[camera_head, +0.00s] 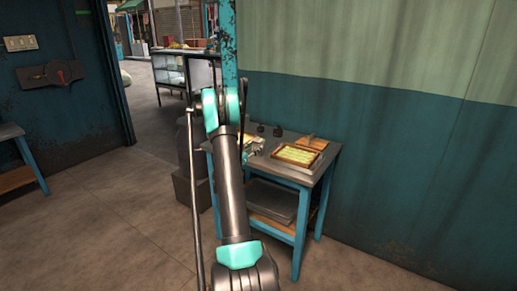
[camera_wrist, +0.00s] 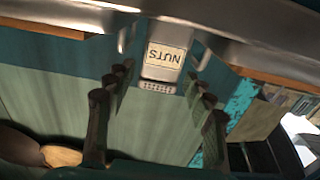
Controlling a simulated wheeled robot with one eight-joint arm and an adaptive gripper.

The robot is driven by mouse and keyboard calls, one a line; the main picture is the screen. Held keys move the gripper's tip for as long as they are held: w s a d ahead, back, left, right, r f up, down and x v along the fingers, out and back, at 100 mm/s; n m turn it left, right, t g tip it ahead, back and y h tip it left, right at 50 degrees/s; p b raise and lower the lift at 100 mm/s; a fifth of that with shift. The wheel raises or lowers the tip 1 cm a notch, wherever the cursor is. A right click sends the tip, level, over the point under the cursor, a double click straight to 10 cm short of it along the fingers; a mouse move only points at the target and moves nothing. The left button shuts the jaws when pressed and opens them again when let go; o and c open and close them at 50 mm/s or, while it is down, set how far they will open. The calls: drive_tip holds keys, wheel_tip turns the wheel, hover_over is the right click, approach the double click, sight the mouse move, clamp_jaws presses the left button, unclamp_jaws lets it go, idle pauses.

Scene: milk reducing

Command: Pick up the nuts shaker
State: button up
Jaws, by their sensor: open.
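The nuts shaker (camera_wrist: 160,72) is in the upper middle of the wrist view. It is a small metallic container with a pale "NUTS" label and a perforated end, and it appears upside down in this picture. My gripper (camera_wrist: 159,80) is open, with one dark finger on each side of the shaker in the picture and visible gaps between. I cannot tell whether the shaker is fully between the fingertips in depth. In the head view my arm covers the gripper, and I cannot make out the shaker there.
A blue-legged table (camera_head: 324,180) stands against the teal wall in the head view. It bears a wood-framed tray (camera_head: 298,155) and small dark items (camera_head: 278,131). Brown rounded things (camera_wrist: 62,156) show at the wrist view's lower left.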

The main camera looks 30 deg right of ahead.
sight(256, 146)
drive_tip(key=x, duration=0.5)
drive_tip(key=shift+f, duration=0.25)
drive_tip(key=c, duration=1)
drive_tip(key=shift+r, duration=0.1)
drive_tip(key=shift+c, duration=0.2)
